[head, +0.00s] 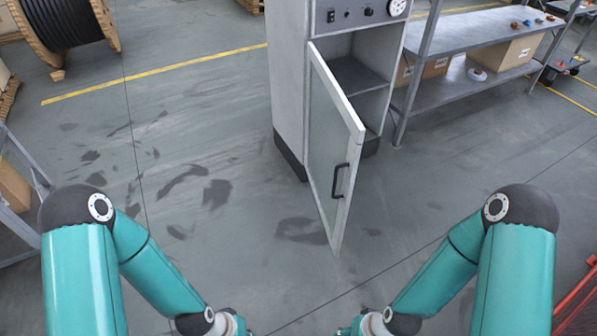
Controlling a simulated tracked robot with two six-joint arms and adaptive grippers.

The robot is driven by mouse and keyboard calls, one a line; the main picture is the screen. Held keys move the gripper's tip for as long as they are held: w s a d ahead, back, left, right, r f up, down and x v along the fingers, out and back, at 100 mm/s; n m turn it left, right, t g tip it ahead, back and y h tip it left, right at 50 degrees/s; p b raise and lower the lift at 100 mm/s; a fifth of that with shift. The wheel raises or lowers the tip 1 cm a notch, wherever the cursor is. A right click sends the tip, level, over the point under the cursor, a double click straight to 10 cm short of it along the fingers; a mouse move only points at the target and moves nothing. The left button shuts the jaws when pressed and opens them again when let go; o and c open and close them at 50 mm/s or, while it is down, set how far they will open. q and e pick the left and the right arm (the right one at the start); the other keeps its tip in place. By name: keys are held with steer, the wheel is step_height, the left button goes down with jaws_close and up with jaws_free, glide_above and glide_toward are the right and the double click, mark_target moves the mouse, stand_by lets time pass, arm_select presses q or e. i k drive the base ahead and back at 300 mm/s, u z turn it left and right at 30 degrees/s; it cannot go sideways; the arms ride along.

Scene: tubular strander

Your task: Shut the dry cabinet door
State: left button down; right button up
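The dry cabinet (287,75) is a tall grey cabinet at the top middle of the head view. Its door (326,135) is a glazed panel in a pale frame, hinged on the left and swung wide open toward me. A black handle (340,181) sits near the door's free right edge. The open front shows a shelf (358,77) inside. My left gripper (240,328) and my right gripper (345,330) are at the bottom edge, mostly cut off and well below the door. Neither touches the door. Their fingers cannot be made out.
A grey workbench (470,33) with cardboard boxes (508,53) on its lower shelf stands right of the cabinet. A cable reel (62,25) is at the upper left. Red rails (578,296) show at the lower right. The floor between me and the door is clear.

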mark_target(335, 133)
steer(key=z, duration=0.3)
steer(key=i, duration=0.9)
steer(key=u, duration=1.35)
steer(key=k, duration=0.8)
steer(key=z, duration=0.15)
steer(key=i, duration=1)
steer(key=z, duration=0.1)
